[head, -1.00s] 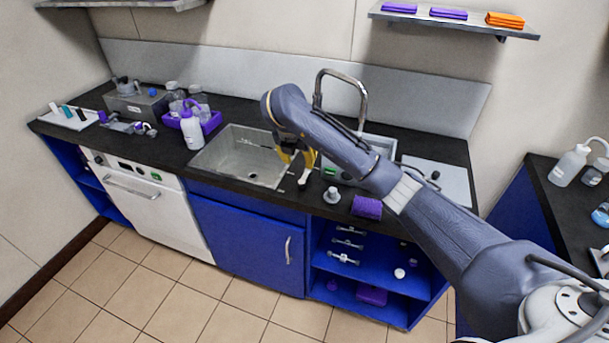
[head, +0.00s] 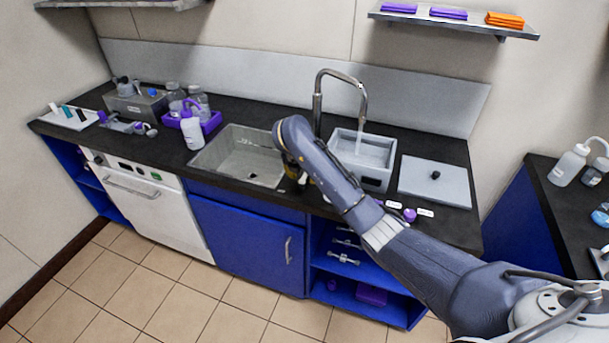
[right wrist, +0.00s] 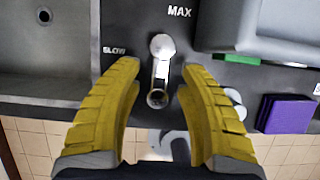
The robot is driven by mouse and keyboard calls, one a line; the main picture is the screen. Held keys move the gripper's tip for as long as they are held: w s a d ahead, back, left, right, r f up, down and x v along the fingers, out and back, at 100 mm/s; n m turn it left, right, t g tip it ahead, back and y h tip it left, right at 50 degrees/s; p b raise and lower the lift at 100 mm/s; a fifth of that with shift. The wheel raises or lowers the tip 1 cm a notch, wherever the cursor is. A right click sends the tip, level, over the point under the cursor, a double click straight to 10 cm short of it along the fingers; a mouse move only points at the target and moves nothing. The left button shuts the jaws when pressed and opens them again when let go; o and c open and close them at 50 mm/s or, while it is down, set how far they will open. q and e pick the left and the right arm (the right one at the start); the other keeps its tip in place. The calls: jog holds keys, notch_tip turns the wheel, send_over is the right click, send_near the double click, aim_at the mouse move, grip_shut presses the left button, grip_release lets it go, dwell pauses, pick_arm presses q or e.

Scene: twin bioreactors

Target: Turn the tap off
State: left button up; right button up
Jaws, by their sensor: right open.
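The tap's tall chrome spout (head: 317,108) arches over a grey basin (head: 377,183) at the back of the black counter. A thin stream of water (head: 359,132) runs from it. The chrome tap lever (right wrist: 161,72) shows in the right wrist view, between a label that seems to read "SLOW" on the left and a "MAX" label (right wrist: 179,12). My right gripper (right wrist: 162,68) is open, its yellow fingers on either side of the lever with gaps to it. In the head view it is mostly hidden behind my arm. My left gripper is not in view.
A sunken sink (head: 238,160) lies left of the lever. A grey board with a black knob (head: 435,188) lies right of the basin. A purple tray with bottles (head: 209,123) stands further left.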

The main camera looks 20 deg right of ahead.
jog(key=shift+w+d+f, duration=0.1)
jog(key=shift+f, duration=0.15)
jog(key=shift+c, duration=0.3)
grip_shut()
